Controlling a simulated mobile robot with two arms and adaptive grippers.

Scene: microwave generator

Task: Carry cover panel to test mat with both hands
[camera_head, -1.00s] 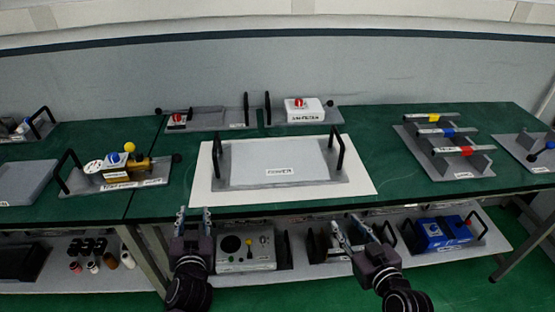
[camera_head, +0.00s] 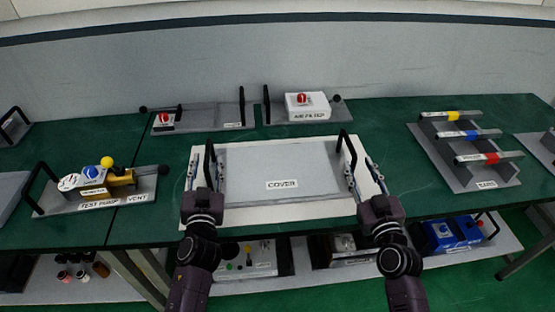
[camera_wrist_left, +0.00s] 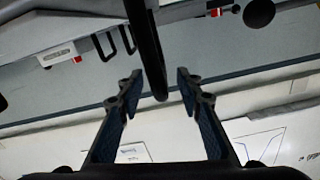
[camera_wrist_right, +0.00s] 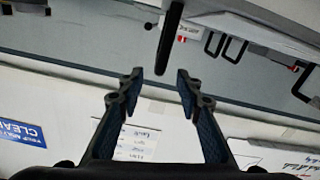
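The cover panel (camera_head: 285,170) is a grey plate labelled COVER with a black upright handle at each end. It lies flat on a white mat (camera_head: 270,212) on the green bench. My left gripper (camera_head: 205,170) is open at the panel's left handle; in the left wrist view that handle (camera_wrist_left: 150,50) stands between and just beyond the fingertips (camera_wrist_left: 160,90). My right gripper (camera_head: 362,172) is open at the right handle; in the right wrist view the handle (camera_wrist_right: 170,38) is ahead of the spread fingertips (camera_wrist_right: 162,88). Whether any finger touches a handle cannot be told.
A test pump tray (camera_head: 105,190) stands at the left. An air filter tray (camera_head: 307,108) and a tray with a red knob (camera_head: 166,122) stand behind the panel. A rack with coloured bars (camera_head: 468,150) is at the right. A lower shelf (camera_head: 470,250) holds several units.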

